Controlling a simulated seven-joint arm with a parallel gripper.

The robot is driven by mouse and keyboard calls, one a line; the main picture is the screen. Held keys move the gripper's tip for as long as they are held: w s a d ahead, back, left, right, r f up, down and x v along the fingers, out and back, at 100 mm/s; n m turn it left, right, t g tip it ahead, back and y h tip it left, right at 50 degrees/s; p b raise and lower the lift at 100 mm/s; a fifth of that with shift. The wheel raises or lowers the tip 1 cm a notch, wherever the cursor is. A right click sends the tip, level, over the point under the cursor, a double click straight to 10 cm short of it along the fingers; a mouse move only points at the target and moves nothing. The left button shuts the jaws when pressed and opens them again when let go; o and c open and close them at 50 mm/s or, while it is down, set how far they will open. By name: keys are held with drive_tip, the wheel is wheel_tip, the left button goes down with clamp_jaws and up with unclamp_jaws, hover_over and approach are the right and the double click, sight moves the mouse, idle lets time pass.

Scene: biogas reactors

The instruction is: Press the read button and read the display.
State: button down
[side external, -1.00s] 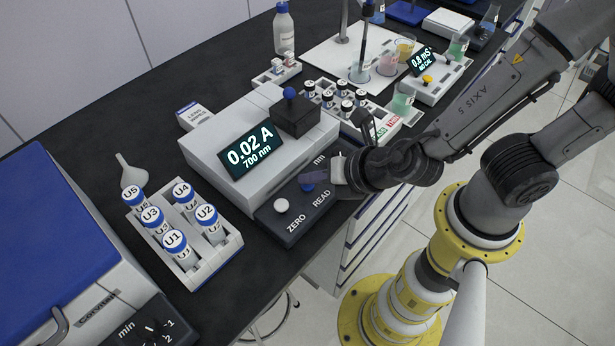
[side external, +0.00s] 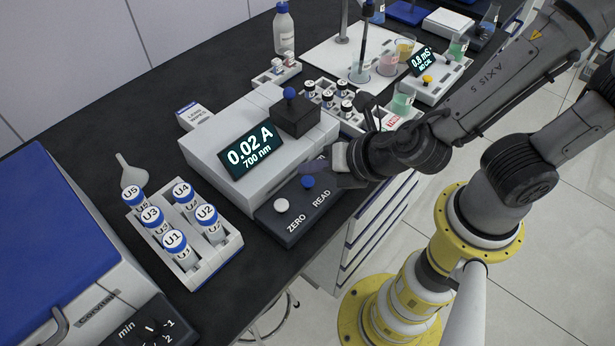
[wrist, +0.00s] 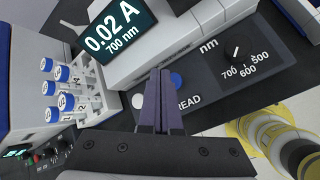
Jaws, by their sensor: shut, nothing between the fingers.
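The photometer's display (side external: 251,150) reads 0.02 A, 700 nm; it also shows in the wrist view (wrist: 117,28). On the dark front panel (side external: 290,231) are the blue button (side external: 308,182), by the READ label, and the white button (side external: 281,205), by ZERO. In the wrist view the blue button (wrist: 177,80) shows just right of the fingers. My gripper (side external: 309,166) is shut and empty, its tips above the panel beside the blue button and apart from it as far as I can tell. The gripper hides the wavelength dial in the side view; the wrist view shows the dial (wrist: 234,57) pointing near 700.
A rack (side external: 192,268) of blue-capped tubes stands left of the photometer. A vial rack (side external: 338,115) and a conductivity meter (side external: 433,84) stand to the right. A blue-lidded machine (side external: 50,235) fills the left. The cell cover with blue knob (side external: 290,93) rises on the photometer.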

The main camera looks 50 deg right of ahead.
sight(313, 181)
drive_tip(key=shift+r, duration=2.25)
drive_tip(key=shift+w+d, duration=0.2)
drive_tip(key=shift+d, duration=0.15)
drive_tip(key=d+r+m+h, duration=0.2)
drive_tip(key=d+r+m, duration=0.1)
drive_tip(key=d+m, duration=0.25)
drive_tip(key=s+d+r+m+g+h, duration=0.1)
drive_tip(key=d+r+m, duration=0.2)
drive_tip(key=d+m, duration=0.3)
drive_tip(key=d+r+m+h, duration=0.2)
drive_tip(key=d+r+m, duration=0.2)
drive_tip(key=d, duration=0.4)
drive_tip(key=s+a+f+m+g+y, duration=0.1)
drive_tip(key=s+a+m+g+y, duration=0.1)
drive_tip(key=s+m, duration=0.8)
drive_tip(key=a+m+y, duration=0.1)
drive_tip(key=m+y, duration=0.1)
drive_tip(key=shift+s+f+m+g, duration=0.15)
drive_tip(key=shift+s+m+g, duration=0.15)
drive_tip(key=shift+s+m, duration=0.05)
